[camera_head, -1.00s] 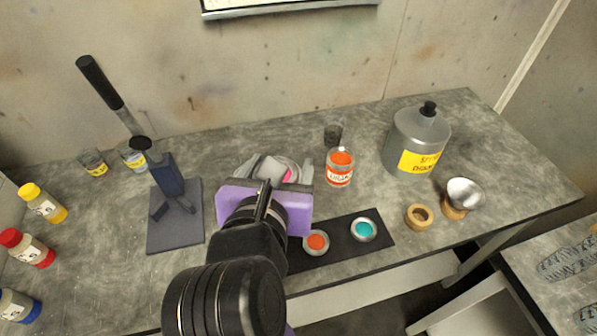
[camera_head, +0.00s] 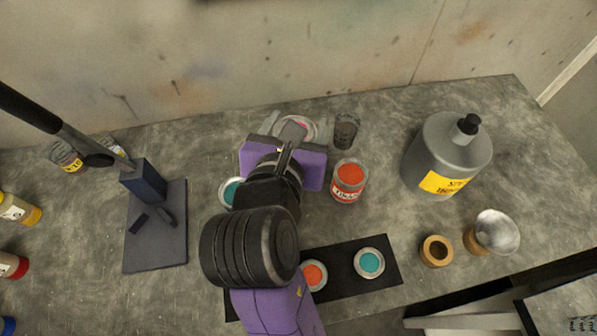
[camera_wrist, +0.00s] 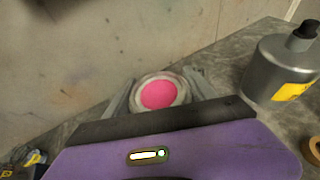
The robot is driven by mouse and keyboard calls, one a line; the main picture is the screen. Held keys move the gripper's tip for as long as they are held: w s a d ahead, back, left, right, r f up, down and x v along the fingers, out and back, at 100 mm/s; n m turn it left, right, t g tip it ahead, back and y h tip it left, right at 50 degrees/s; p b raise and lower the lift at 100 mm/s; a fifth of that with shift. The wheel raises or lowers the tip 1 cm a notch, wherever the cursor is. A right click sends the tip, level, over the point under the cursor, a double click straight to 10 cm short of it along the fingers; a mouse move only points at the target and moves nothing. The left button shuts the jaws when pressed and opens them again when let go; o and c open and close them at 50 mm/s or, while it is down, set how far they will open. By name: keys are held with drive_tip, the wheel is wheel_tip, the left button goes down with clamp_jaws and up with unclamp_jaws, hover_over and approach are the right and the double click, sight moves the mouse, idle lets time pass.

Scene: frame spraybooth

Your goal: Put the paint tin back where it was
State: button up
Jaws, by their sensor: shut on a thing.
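My gripper (camera_head: 293,127) is shut on a round tin of pink paint (camera_wrist: 158,94). The tin sits between the two grey fingers, its open top facing up. In the head view, the tin's rim (camera_head: 307,121) shows just beyond my purple wrist, towards the wall. Its lower side is hidden, so I cannot tell whether it touches the bench. An orange paint tin with a label (camera_head: 349,182) stands close by on the right. A teal tin (camera_head: 231,193) stands on the left, partly hidden by my arm.
A dark cup (camera_head: 346,130) stands right of the held tin. A black mat (camera_head: 340,263) holds an orange tin (camera_head: 313,275) and a teal tin (camera_head: 369,263). A large grey can (camera_head: 437,155) stands right; a dark stand (camera_head: 157,235) is left. The bench (camera_head: 385,215) is partly clear.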

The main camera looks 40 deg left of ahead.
wheel_tip(320, 180, down, 15)
drive_tip(key=shift+f+b, duration=0.1)
drive_tip(key=shift+b, duration=0.25)
drive_tip(key=shift+f, duration=0.15)
drive_tip(key=o, duration=1.8)
drive_tip(key=v, duration=1.2)
